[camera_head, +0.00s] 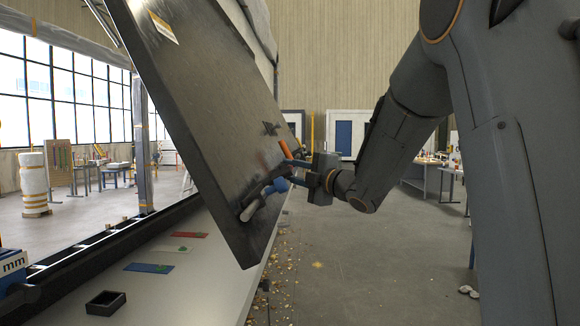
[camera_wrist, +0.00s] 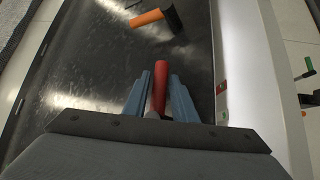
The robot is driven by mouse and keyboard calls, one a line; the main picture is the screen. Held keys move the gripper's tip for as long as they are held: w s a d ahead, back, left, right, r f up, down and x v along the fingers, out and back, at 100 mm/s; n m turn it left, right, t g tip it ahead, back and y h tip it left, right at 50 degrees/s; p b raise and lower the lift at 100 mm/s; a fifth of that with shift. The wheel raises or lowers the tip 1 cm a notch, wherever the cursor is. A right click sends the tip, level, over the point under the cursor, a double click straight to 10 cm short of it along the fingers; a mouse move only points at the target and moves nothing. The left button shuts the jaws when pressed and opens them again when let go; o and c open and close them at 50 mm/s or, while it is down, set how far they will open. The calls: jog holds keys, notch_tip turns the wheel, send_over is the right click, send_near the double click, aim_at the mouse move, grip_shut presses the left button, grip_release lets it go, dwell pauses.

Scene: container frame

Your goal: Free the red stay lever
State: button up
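The red stay lever (camera_wrist: 160,88) lies between the two blue fingers of my gripper (camera_wrist: 160,92) in the wrist view. Its far end reaches slightly past the fingertips, and a grey part shows at its near end. I cannot tell whether the fingers press on it or stand just beside it. In the head view my gripper (camera_head: 286,174) is at the face of the tilted dark panel (camera_head: 205,95), near its lower right part. I cannot make out the red lever there.
An orange handle (camera_wrist: 147,18) on a black mount sits on the panel beyond the fingers; it also shows just above my gripper in the head view (camera_head: 285,149). A pale-ended dark part (camera_head: 250,210) is below. A black tray (camera_head: 106,303) and flat coloured pieces lie on the ledge.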

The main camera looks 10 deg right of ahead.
jog(key=shift+w+a, duration=0.25)
jog(key=shift+w, duration=0.15)
jog(key=shift+c, duration=0.5)
grip_shut()
